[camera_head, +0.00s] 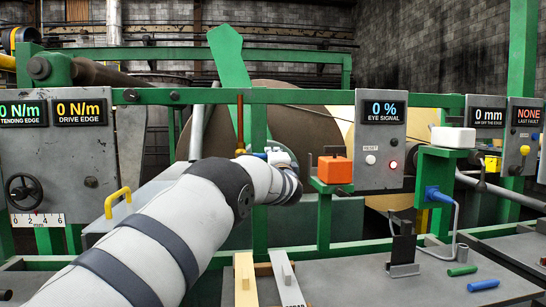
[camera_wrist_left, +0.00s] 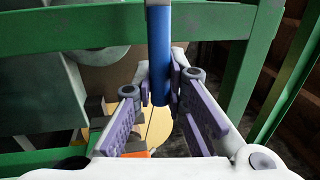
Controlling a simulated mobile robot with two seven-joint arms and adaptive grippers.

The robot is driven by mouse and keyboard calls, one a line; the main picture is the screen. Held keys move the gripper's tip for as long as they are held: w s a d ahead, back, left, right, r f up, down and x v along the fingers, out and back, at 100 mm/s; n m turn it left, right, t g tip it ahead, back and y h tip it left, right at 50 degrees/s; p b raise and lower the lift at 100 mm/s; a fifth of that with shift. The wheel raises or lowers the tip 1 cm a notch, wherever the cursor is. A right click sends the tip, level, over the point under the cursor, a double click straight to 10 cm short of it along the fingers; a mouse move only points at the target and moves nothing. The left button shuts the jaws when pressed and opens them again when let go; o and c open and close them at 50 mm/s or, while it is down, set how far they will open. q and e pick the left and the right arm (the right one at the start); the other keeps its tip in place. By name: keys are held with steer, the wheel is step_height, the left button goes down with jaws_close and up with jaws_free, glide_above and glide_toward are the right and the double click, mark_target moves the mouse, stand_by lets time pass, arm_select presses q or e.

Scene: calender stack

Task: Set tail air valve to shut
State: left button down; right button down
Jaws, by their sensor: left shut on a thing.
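A copper-coloured pipe (camera_head: 240,122) hangs from the green crossbar, with a small brass fitting at its lower end. A blue valve handle (camera_head: 259,155) sticks out sideways from that fitting toward my left gripper (camera_head: 277,157). In the left wrist view the blue handle (camera_wrist_left: 158,50) runs down between the two purple-padded fingers of my left gripper (camera_wrist_left: 161,88). The gripper is shut on the handle near its end. My left forearm and wrist hide part of the area below the valve. My right gripper is in neither view.
An orange block (camera_head: 335,170) on a green post stands just right of the gripper. The eye signal panel (camera_head: 381,145) is farther right. A green crossbar (camera_head: 300,96) runs above. A grey bench (camera_head: 370,290) with small tools lies in front.

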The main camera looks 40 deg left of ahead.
arm_select(q)
steer(key=shift+f, duration=0.25)
steer(key=c, duration=1.6)
jaws_free()
steer(key=shift+r, duration=0.1)
steer(key=shift+v, duration=6.05)
